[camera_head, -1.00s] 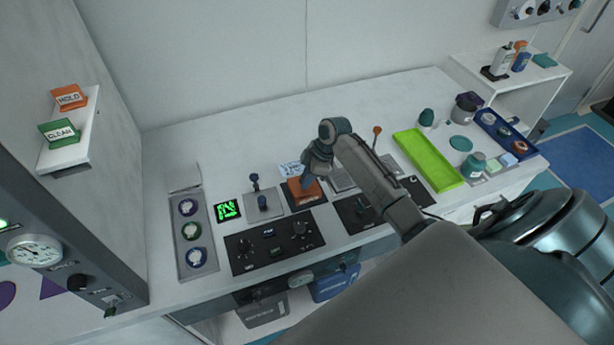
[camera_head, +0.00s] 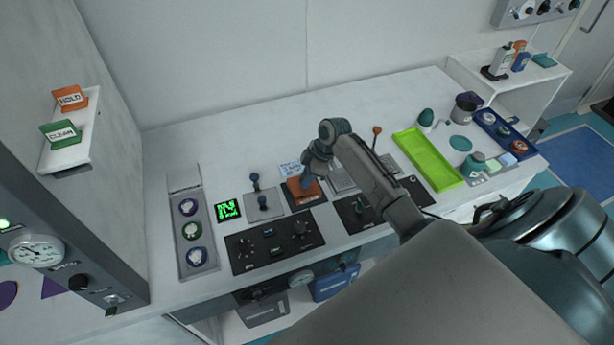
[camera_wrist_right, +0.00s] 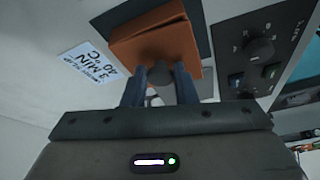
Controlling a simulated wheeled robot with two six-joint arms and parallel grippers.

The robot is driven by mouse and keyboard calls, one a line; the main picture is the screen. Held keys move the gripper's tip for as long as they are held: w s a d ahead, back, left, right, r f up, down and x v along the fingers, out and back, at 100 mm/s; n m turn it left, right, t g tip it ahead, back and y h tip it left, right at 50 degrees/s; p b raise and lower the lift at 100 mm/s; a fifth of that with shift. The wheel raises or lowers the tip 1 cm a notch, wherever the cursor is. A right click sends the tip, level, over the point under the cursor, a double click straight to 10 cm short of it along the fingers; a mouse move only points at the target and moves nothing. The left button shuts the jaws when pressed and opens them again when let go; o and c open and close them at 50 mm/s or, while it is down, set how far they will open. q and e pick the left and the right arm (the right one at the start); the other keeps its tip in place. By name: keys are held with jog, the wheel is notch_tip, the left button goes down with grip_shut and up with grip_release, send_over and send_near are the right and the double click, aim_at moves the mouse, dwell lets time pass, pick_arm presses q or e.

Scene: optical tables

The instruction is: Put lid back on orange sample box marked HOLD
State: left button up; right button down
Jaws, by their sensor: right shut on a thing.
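An orange box with a lid (camera_head: 299,189) stands on a dark pad on the bench; the lid (camera_wrist_right: 150,48) is also in the right wrist view. My right gripper (camera_head: 307,181) reaches down onto it. In the right wrist view, the fingers (camera_wrist_right: 160,82) are shut on the dark round knob (camera_wrist_right: 160,73) of the lid. The lid looks slightly askew to the orange part beyond it; I cannot tell whether it is fully seated. An orange HOLD marker (camera_head: 70,98) stands on the small left shelf. My left gripper is out of view.
A green CLEAN marker (camera_head: 61,133) is beside the HOLD marker. A paper note (camera_head: 291,169) lies behind the box. Dark control panels (camera_head: 275,241) are in front, a lever plate (camera_head: 263,206) is left, and a lime tray (camera_head: 427,160) is right. The back of the bench is clear.

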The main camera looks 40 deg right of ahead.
jog(key=shift+s+f, duration=0.15)
jog(key=shift+f, duration=0.15)
dwell(0.7)
jog(key=c, duration=1.1)
grip_release()
jog(key=shift+o, duration=0.3)
jog(key=o, duration=0.4)
jog(key=shift+r, duration=0.1)
jog(key=shift+o, duration=0.2)
jog(key=shift+r+p, duration=0.6)
jog(key=shift+r, duration=2.9)
